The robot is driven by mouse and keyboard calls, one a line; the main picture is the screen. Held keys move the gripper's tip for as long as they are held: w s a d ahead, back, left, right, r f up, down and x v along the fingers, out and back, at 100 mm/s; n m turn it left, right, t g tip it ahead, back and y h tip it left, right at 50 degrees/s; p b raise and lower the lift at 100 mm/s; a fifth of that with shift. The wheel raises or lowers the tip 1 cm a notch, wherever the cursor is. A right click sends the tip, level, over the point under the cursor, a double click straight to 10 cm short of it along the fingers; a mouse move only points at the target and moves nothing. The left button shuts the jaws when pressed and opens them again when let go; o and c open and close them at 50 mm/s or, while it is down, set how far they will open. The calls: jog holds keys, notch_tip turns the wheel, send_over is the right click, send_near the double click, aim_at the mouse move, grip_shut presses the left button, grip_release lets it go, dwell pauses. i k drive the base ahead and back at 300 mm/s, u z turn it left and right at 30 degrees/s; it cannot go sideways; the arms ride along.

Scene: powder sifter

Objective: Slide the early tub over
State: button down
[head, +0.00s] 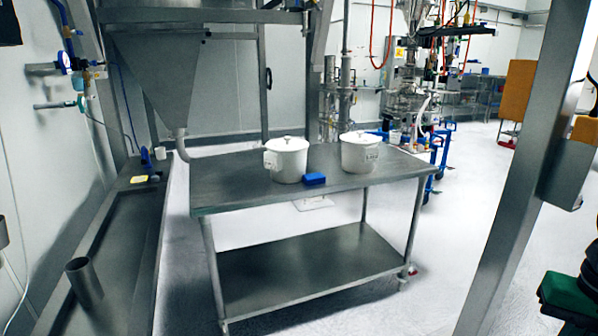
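Two white lidded tubs stand upright on the steel table (225,180). The left tub (288,162) has a knob on its lid and a pale label low on its left side. The right tub (360,153) has a label on its front right side. The label writing is too small to read, so I cannot tell which is the early tub. A small blue block (314,179) lies between them, near the left tub's right side. My gripper is not in view.
The table has a lower shelf (310,268) and bare top at its left and right ends. A steel hopper (165,80) hangs behind left. A steel post (530,170) rises at right. A steel bench (125,230) runs along the left. The floor right of the table is clear.

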aim_at(285, 167)
jog(key=z, duration=0.05)
jog(key=i, duration=1)
jog(key=u, duration=0.05)
